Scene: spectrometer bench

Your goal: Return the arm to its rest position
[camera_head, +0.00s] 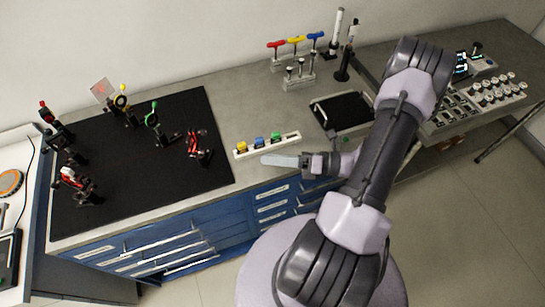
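My arm rises from my round base at the lower middle, bends at the upper right and folds back down to the left. My gripper (282,160) is over the front edge of the bench, just in front of the white holder (291,138). A pale flat part shows at its tip, and I cannot tell if this is its fingers or something held. The gap between the fingers does not show.
The holder carries yellow, blue and green items. A black breadboard (100,221) with optical mounts is at left. A black tray (326,126) sits near my wrist. Coloured T-handle tools (296,40) stand behind. A vial rack (497,92) is at right. Open floor lies in front.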

